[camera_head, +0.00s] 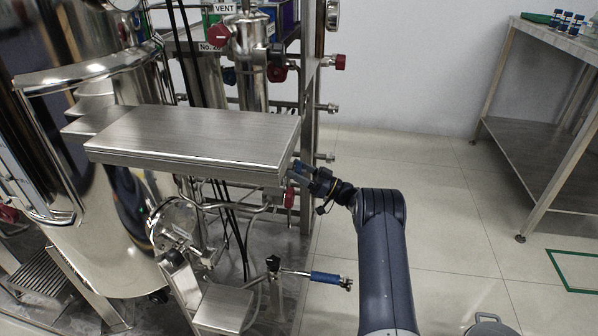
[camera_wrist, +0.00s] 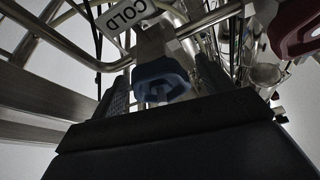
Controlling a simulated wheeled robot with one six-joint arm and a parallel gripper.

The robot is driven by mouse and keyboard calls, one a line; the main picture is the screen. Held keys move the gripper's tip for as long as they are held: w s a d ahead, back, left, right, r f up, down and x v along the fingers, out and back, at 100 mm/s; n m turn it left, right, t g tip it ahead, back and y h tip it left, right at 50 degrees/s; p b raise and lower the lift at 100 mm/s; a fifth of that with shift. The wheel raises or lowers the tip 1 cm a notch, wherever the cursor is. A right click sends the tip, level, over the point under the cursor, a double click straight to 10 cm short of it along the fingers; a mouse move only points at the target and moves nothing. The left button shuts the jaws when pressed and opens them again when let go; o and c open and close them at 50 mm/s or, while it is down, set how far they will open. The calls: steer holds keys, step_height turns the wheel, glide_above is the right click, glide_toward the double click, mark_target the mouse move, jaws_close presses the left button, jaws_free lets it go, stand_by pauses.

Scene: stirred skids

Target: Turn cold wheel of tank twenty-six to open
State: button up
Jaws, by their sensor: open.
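The cold wheel (camera_wrist: 160,80) is a blue lobed handwheel on a steel pipe, below a tilted "COLD" plate (camera_wrist: 125,15) in the wrist view. My gripper (camera_wrist: 165,88) is open, with one dark finger to the left of the wheel and one to the right. I cannot tell whether either finger touches it. In the head view my gripper (camera_head: 301,172) is at the right end of a flat steel box, and I cannot make out the cold wheel there. A tank label (camera_head: 212,46) starts "No. 2", its end hidden.
A red wheel (camera_wrist: 293,30) is at the upper right in the wrist view. In the head view the flat steel box (camera_head: 200,135) stands beside my gripper. A blue-handled lever (camera_head: 325,278) juts out low. The floor (camera_head: 440,220) to the right is clear up to a steel table (camera_head: 550,45).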

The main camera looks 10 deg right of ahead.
steer(key=p+v, duration=0.2)
steer(key=v, duration=0.8)
steer(key=shift+s+d+p, duration=0.15)
steer(key=shift+d+p, duration=0.2)
